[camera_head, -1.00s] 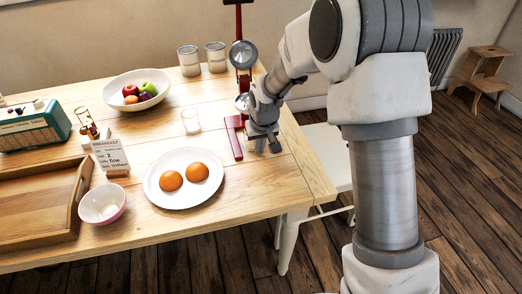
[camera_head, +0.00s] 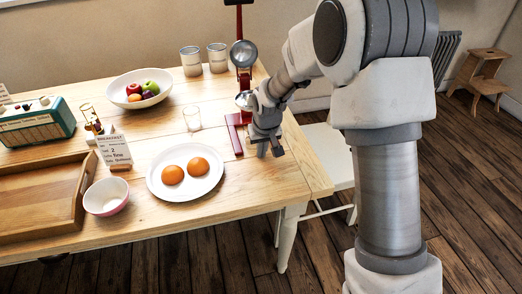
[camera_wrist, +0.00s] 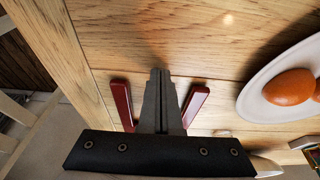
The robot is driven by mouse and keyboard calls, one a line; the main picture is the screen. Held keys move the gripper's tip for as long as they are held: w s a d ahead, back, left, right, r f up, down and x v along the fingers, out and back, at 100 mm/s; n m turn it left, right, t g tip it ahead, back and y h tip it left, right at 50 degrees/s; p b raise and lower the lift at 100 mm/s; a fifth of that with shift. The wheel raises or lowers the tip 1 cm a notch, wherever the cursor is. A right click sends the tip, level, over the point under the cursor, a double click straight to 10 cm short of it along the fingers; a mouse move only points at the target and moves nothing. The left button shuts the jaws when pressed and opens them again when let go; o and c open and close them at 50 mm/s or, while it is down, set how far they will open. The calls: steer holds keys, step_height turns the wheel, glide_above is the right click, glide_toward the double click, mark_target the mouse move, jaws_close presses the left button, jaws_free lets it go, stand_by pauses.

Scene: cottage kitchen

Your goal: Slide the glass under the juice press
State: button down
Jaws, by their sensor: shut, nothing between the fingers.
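The clear glass (camera_head: 192,118) stands upright and empty on the table, left of the press. The red juice press (camera_head: 243,75) stands near the table's right end, with a metal cup on it and a red base (camera_head: 234,135). In the head view my gripper (camera_head: 268,150) points down at the right of the press base, apart from the glass. In the wrist view my gripper (camera_wrist: 158,75) is shut and empty, between the two red legs of the press base (camera_wrist: 122,105) as seen from above. The glass cannot be made out there.
A white plate (camera_head: 207,187) with two orange halves lies in front of the glass. Left are a menu card (camera_head: 114,150), a pink bowl (camera_head: 106,197) and a wooden tray (camera_head: 30,205). A fruit bowl (camera_head: 130,98) and two tins (camera_head: 218,57) stand behind.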

steer(key=shift+s, duration=0.25)
steer(key=p+v, duration=0.2)
steer(key=v, duration=0.8)
steer(key=shift+s, duration=0.1)
